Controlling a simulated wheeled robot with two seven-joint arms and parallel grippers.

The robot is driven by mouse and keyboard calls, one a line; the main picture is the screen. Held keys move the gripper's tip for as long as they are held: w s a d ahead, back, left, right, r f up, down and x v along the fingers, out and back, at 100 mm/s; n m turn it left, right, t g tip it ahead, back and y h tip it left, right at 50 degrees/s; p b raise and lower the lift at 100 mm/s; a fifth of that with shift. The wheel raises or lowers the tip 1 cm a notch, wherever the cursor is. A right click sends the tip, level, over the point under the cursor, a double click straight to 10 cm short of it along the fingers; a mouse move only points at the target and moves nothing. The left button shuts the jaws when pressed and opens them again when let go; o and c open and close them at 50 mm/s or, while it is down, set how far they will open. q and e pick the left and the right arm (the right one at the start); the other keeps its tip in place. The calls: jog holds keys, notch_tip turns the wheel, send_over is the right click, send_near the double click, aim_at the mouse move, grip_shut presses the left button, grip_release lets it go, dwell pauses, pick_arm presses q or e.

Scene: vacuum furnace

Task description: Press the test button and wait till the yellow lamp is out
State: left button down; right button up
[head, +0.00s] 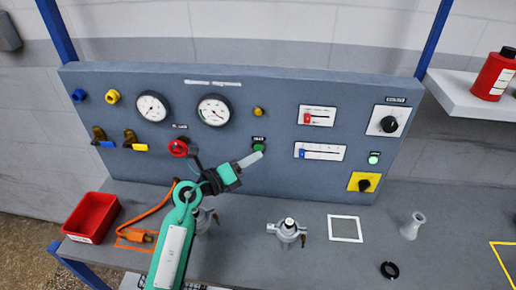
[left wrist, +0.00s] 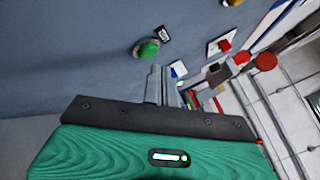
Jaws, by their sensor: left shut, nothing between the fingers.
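The green test button (head: 259,147) sits on the grey panel under a small label. It also shows in the left wrist view (left wrist: 148,50). The yellow lamp (head: 258,112) is a small amber dome straight above the button; I cannot tell clearly whether it is lit. My left gripper (head: 260,154) is shut and empty, its fingertips just below the green button and close to it. In the left wrist view the fingertips (left wrist: 160,70) show beside the button with a small offset, and I see no clear contact. My right gripper is out of view.
The panel (head: 240,90) also holds two gauges (head: 213,110), a red knob (head: 178,148), sliders (head: 320,152) and black rotary switches (head: 389,124). A red bin (head: 91,217), a grey metal fitting (head: 287,232) and a black ring (head: 389,270) are on the bench.

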pick_arm(q)
jog(key=shift+w, duration=0.15)
dwell(0.5)
jog(key=shift+w, duration=0.3)
jog(key=shift+w+p, duration=0.3)
jog(key=shift+w, duration=0.05)
dwell(0.5)
jog(key=shift+s, duration=0.1)
jog(key=shift+s+p, duration=0.45)
jog(key=shift+s, duration=0.3)
jog(key=shift+s+a+p, duration=0.1)
jog(key=shift+s+p, duration=0.95)
jog(key=shift+s, duration=1.45)
